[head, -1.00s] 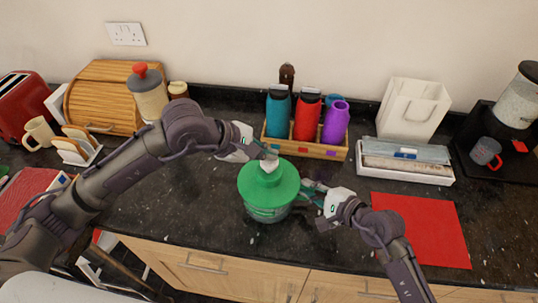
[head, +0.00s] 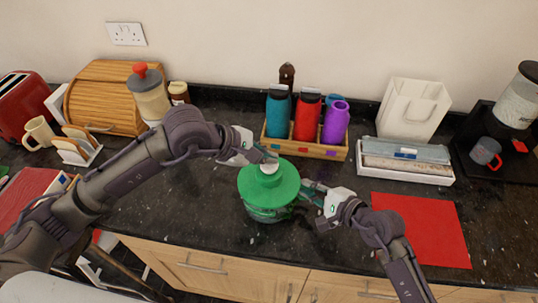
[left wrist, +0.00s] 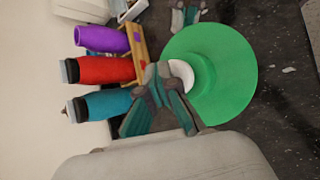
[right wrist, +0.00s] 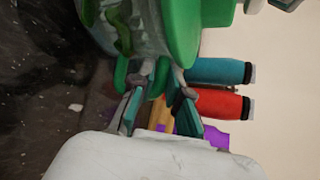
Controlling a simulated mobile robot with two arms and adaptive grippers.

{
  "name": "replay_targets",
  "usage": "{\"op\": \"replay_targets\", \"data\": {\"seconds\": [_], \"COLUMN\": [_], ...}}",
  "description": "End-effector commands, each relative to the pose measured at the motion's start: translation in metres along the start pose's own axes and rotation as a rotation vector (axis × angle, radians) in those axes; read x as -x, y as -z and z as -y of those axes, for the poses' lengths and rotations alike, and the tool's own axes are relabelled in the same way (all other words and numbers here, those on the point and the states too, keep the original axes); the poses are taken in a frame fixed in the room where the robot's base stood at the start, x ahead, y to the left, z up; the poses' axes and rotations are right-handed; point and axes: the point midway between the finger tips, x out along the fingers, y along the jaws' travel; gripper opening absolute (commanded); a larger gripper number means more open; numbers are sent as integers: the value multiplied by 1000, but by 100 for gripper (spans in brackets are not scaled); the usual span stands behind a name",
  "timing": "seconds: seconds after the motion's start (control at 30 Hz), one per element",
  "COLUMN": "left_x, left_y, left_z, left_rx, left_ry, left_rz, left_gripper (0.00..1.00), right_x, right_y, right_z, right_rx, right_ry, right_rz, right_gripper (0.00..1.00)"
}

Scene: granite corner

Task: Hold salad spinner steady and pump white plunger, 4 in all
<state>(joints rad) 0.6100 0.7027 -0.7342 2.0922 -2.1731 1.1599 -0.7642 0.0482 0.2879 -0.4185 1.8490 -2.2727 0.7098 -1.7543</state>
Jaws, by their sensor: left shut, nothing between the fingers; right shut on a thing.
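The salad spinner has a round green lid (head: 284,186) and a clear bowl (head: 268,215) with green inside. It stands upright on the dark counter. The white plunger (head: 269,169) sits at the lid's centre; it also shows in the left wrist view (left wrist: 182,75), partly hidden by my fingers. My left gripper (head: 268,158) is shut and empty, its fingertips at the plunger's top. My right gripper (head: 308,191) is shut on the salad spinner at its right side. In the right wrist view, its fingers (right wrist: 160,80) close at a green part beside the clear bowl (right wrist: 125,25).
A wooden caddy (head: 305,148) with teal, red and purple bottles stands just behind the spinner. A red mat (head: 421,230) lies to the right, with a white tray (head: 405,174) behind it.

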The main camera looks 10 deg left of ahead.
Motion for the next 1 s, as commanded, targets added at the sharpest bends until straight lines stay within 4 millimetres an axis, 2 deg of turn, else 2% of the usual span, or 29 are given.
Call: {"op": "replay_targets", "data": {"seconds": [0.03, 0.47, 1.0], "left_x": [-3, -2, 20], "left_y": [3, 2, -14], "left_z": [3, 2, -15], "left_rx": [2, 2, 0], "left_ry": [7, 6, 2], "left_rz": [-4, -5, -3], "left_gripper": [0, 0, 0], "right_x": [-1, -1, -1], "right_y": [3, 3, 3], "right_z": [-12, -12, -12], "right_rx": [-4, -4, -3], "right_ry": [-27, -27, -27], "right_rz": [-4, -4, -5], "right_gripper": [0, 0, 0]}}
